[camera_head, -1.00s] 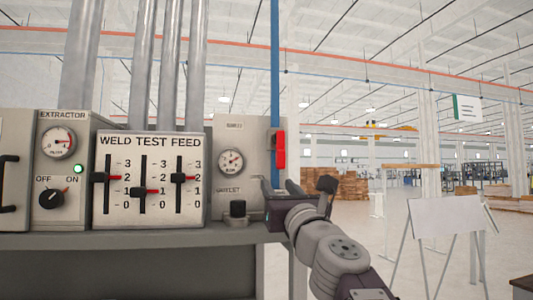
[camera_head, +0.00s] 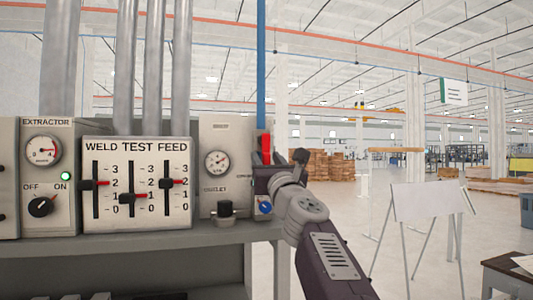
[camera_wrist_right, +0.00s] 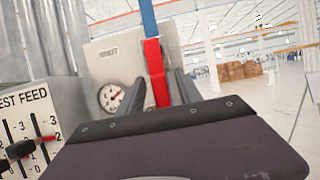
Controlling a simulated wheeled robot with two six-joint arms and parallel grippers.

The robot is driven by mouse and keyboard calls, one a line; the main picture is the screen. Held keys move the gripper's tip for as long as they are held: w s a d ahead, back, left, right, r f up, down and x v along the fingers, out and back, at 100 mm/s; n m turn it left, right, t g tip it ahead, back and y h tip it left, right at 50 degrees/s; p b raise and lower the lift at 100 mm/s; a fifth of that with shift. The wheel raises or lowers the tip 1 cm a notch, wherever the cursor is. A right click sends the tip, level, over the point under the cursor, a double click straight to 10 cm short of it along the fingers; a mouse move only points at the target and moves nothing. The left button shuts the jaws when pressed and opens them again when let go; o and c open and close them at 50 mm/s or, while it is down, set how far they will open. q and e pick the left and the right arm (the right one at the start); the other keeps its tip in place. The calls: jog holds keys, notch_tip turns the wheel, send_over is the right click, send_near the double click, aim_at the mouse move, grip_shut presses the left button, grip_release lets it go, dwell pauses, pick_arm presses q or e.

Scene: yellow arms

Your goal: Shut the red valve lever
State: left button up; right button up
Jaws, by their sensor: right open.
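The red valve lever (camera_head: 265,148) stands upright along the blue pipe (camera_head: 261,70) at the right edge of the grey outlet panel. My right gripper (camera_head: 267,172) is at the lever's lower part and hides it in the head view. In the right wrist view the lever (camera_wrist_right: 156,72) runs up between the two fingers of the open right gripper (camera_wrist_right: 157,84). I cannot tell whether either finger touches it. The valve body is hidden. My left gripper is not in view.
The outlet panel with its round gauge (camera_head: 217,163) and black knob (camera_head: 224,210) is left of the gripper. The WELD TEST FEED slider panel (camera_head: 137,207) is farther left, above a grey shelf (camera_head: 120,243). A white board (camera_head: 427,200) stands in the open floor at right.

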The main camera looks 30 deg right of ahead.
jog(key=shift+w+f, duration=0.1)
jog(key=shift+w, duration=0.2)
jog(key=shift+c, duration=0.3)
jog(key=shift+w+d, duration=0.1)
jog(key=shift+w, duration=0.05)
grip_shut()
dwell(0.8)
